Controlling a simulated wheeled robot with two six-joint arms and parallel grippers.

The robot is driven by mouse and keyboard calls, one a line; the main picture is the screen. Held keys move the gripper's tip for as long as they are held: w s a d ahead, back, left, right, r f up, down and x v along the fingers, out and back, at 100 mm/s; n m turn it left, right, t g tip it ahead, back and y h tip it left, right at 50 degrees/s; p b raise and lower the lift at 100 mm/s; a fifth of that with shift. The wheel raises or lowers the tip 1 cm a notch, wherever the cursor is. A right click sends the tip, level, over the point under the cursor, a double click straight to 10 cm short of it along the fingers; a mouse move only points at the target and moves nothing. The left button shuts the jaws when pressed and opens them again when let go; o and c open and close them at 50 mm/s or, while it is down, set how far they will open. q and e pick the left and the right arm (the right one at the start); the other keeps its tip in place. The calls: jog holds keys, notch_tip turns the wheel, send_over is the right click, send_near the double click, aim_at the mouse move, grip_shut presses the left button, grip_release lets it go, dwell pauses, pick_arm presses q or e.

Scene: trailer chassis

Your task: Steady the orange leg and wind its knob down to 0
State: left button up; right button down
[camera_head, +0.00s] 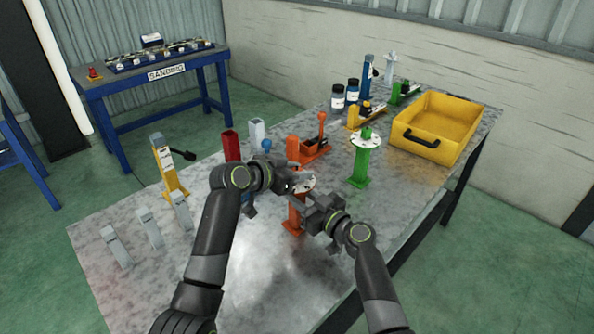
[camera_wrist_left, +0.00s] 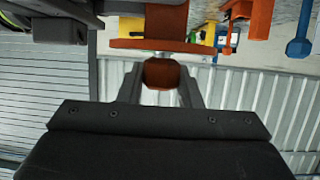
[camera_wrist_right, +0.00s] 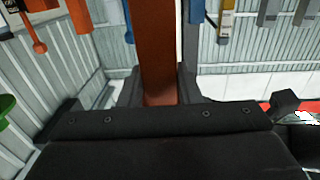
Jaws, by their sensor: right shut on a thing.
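The orange leg (camera_head: 293,217) stands upright on the metal table, with a pale round dial (camera_head: 305,183) on top. My right gripper (camera_head: 308,203) is shut on the leg's post below the dial. The post (camera_wrist_right: 158,55) runs between its fingers in the right wrist view. My left gripper (camera_head: 292,184) is at the top of the leg. In the left wrist view the orange knob (camera_wrist_left: 162,74) sits between its parted fingers, beyond the edge-on dial plate (camera_wrist_left: 160,46). The dial's reading is hidden from me.
A green leg with a dial (camera_head: 362,165) stands to the right. Behind are an orange clamp-like piece (camera_head: 316,147) and a red post (camera_head: 231,146). A yellow leg (camera_head: 170,172) and several grey blocks (camera_head: 150,230) stand left. A yellow bin (camera_head: 450,120) is back right.

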aim_at(297, 170)
pick_arm(q)
jog(key=shift+c, duration=0.5)
jog(key=shift+d+n+t+y, duration=0.1)
jog(key=shift+n+t+y, duration=0.2)
jog(key=shift+n+y, duration=0.1)
jog(key=shift+n+t+y, duration=1.2)
jog(key=shift+n+y, duration=0.6)
jog(key=o, duration=1)
jog(key=shift+c, duration=0.2)
notch_tip(297, 170, up, 10)
